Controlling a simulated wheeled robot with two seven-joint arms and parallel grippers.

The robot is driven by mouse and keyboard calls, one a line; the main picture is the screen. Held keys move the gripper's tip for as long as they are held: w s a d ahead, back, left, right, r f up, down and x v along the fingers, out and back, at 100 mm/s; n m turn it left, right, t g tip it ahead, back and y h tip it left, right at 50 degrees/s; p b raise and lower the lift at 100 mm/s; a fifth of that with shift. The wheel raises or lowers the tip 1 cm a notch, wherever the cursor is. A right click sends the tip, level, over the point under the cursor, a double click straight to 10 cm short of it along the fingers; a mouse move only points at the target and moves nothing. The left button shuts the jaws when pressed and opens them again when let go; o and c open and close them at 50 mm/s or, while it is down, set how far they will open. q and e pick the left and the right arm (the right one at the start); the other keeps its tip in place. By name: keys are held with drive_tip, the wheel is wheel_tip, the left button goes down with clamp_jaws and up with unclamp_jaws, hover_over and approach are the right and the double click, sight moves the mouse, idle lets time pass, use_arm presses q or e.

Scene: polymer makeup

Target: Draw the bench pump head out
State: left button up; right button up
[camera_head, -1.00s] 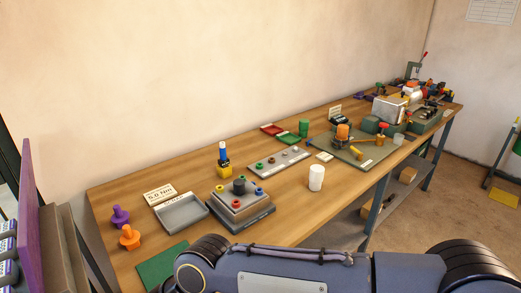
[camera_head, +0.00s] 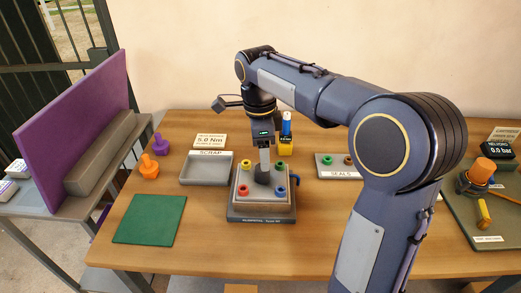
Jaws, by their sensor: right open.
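The bench pump (camera_head: 262,207) is a light grey block on a dark labelled base at the middle of the table. My left gripper is not in view.
An empty scrap tray (camera_head: 207,181) lies left of the pump, with a green mat (camera_head: 150,219) at front left. Orange (camera_head: 149,167) and purple (camera_head: 160,145) knobs stand at left. A yellow-and-blue tool (camera_head: 286,140) stands behind, and a seals tray (camera_head: 337,172) sits right, partly behind my arm.

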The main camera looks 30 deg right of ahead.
sight(262, 176)
drive_tip(key=shift+w+a+m, duration=0.15)
drive_tip(key=shift+w+m, duration=0.35)
drive_tip(key=shift+w+h, duration=0.15)
drive_tip(key=shift+h, duration=0.15)
drive_tip(key=shift+m, duration=0.3)
drive_tip(key=f, duration=0.5)
drive_tip(key=f+b, duration=0.1)
drive_tip(key=f, duration=0.1)
drive_tip(key=shift+s+d+f, duration=0.25)
drive_tip(key=shift+d, duration=0.05)
drive_tip(key=shift+c, duration=0.2)
drive_tip(key=shift+r, duration=0.1)
clamp_jaws()
